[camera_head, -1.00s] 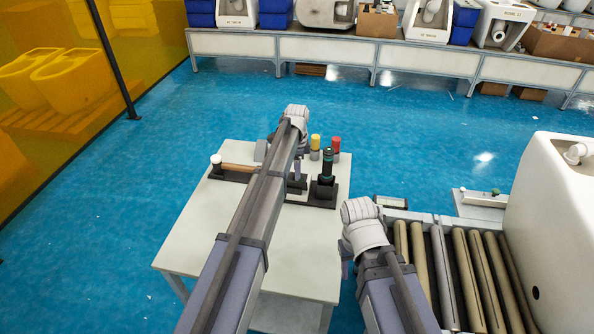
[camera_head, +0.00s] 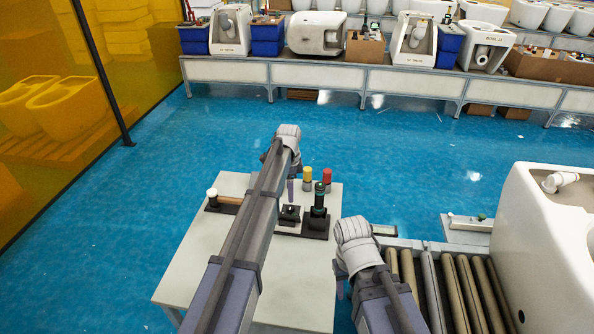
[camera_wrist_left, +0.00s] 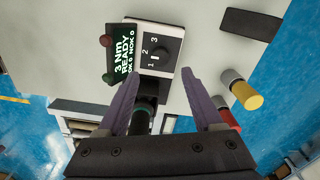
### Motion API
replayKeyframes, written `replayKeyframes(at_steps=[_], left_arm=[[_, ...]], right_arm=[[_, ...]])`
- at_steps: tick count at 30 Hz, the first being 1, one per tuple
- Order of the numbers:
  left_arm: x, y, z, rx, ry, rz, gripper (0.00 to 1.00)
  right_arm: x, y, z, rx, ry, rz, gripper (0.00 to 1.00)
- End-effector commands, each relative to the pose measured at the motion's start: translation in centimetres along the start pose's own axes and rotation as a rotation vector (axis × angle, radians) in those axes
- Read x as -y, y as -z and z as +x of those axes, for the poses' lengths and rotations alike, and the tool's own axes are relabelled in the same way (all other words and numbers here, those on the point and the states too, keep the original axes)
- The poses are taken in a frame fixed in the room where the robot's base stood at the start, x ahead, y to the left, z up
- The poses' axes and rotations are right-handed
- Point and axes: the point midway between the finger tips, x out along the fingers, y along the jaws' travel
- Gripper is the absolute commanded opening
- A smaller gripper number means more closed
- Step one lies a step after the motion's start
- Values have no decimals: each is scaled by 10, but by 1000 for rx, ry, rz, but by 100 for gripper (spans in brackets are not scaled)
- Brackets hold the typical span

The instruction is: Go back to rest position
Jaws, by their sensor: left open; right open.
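My left gripper (camera_head: 291,188) hangs over the far part of the work table (camera_head: 185,272). In the left wrist view its two purple fingers (camera_wrist_left: 172,98) are spread wide and hold nothing. A black-and-teal tool (camera_head: 318,202) stands upright in a black holder to its right. Part of that tool shows below the fingers in the left wrist view (camera_wrist_left: 143,118), apart from them. My right gripper (camera_head: 341,288) is mostly hidden beneath its wrist, between the table and the roller conveyor; no held thing shows.
A mallet with a white head (camera_head: 212,194), a yellow-topped cylinder (camera_head: 307,176), a red-topped cylinder (camera_head: 327,178) and a dial (camera_head: 290,213) are on the table. A white toilet (camera_head: 545,240) stands on the conveyor (camera_head: 450,295) at right. Blue floor lies clear beyond.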

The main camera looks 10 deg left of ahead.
Motion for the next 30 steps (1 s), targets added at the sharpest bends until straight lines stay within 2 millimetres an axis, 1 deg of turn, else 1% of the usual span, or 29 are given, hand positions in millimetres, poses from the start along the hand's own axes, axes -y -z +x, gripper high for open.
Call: replayKeyframes(at_steps=[2, 4, 5, 7, 8, 9, 11, 12, 14, 15, 17, 18, 21, 24, 25, 27, 30], left_arm=[[0, 0, 0, 0, 0, 0, 68], [-5, 1, -2, 1, 0, -8, 68], [-11, 2, -4, 2, -1, -18, 68], [-36, 7, -12, 8, -2, -65, 68], [-51, 10, -17, 11, -3, -96, 68], [-75, 13, -25, 17, -3, -148, 68], [-116, 18, -37, 29, -1, -243, 68], [-144, 20, -45, 38, 1, -313, 68], [-185, 22, -56, 50, 4, -419, 68], [-211, 21, -64, 58, 8, -489, 68], [-247, 19, -74, 70, 16, -591, 68], [-269, 17, -80, 76, 22, -654, 68], [-312, 11, -91, 87, 37, -791, 68], [-340, 5, -98, 95, 49, -889, 68], [-346, 4, -100, 97, 52, -910, 68], [-354, 2, -101, 99, 57, -947, 68], [-358, 2, -102, 101, 60, -972, 68]], right_arm=[[0, 0, 0, 0, 0, 0, 50], [0, 0, -2, 0, 0, 0, 50], [0, 0, -4, 0, 0, 0, 50], [-1, -1, -12, 0, 0, 0, 50], [-2, -1, -17, 0, 0, 0, 50], [-2, -1, -24, 0, 0, 0, 50], [-4, -2, -36, 0, 0, 0, 50], [-4, -3, -45, 0, 0, 0, 50], [-5, -3, -56, 0, 0, 0, 50], [-6, -4, -63, 0, 0, 0, 50], [-7, -4, -73, 0, 0, 0, 50], [-8, -5, -78, 0, 0, 0, 50], [-9, -5, -90, 0, 0, 1, 50], [-9, -6, -96, 0, 0, 1, 50], [-9, -6, -98, 0, 0, 1, 50], [-10, -6, -99, 0, 0, 1, 50], [-10, -6, -100, 0, 0, 1, 50]])
